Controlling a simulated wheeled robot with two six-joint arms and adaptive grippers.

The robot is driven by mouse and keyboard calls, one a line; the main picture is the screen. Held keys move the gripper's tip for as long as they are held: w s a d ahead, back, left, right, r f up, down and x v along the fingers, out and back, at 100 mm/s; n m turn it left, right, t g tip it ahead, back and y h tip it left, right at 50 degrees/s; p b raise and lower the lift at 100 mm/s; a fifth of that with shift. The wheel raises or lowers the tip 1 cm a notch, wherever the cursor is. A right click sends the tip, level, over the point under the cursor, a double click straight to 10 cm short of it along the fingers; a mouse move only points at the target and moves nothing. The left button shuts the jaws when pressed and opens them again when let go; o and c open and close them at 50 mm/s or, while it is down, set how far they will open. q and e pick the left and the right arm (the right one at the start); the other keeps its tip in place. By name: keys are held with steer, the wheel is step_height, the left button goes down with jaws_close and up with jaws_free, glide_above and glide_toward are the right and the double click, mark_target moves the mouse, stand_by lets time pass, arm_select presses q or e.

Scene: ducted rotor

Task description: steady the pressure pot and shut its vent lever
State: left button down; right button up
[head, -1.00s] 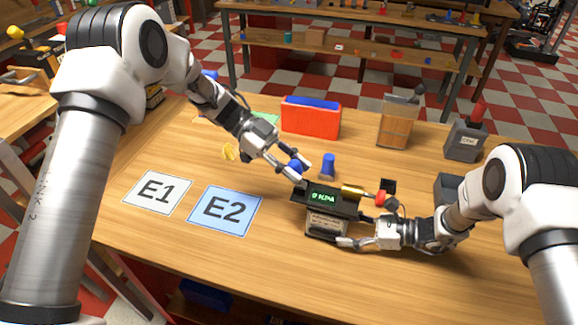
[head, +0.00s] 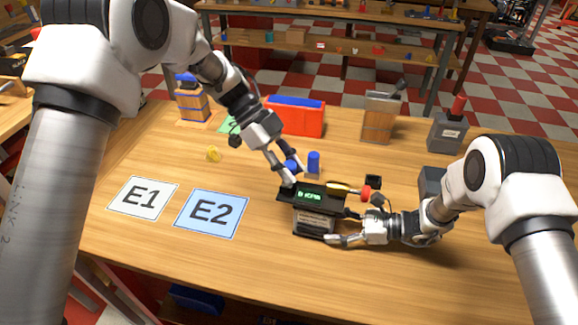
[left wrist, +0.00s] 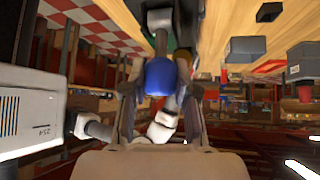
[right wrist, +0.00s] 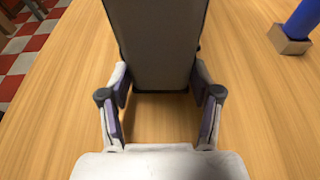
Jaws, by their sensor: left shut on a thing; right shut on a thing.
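The pressure pot (head: 314,222) is a dark box with a pale label on its front, standing on the wooden table. Its top panel has a green-lit display (head: 310,195), too small to read surely. The vent lever's blue knob (head: 291,166) is at the pot's far left; in the left wrist view the knob (left wrist: 160,78) lies between the fingers. My left gripper (head: 293,175) is shut on it. My right gripper (head: 342,227) is shut on the pot's right side; the right wrist view shows the grey body (right wrist: 158,50) between the fingers. The lever's lower part is hidden.
A blue peg (head: 313,160) stands just behind the pot. A brass cylinder with a red end (head: 350,190) is at its right. Mats E1 (head: 125,205) and E2 (head: 190,218) lie left.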

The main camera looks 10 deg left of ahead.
arm_select(q)
steer(key=shift+f, duration=0.15)
steer(key=c, duration=0.9)
jaws_free()
steer(key=shift+o, duration=0.2)
steer(key=v, duration=1.2)
arm_select(e)
steer(key=o, duration=1.1)
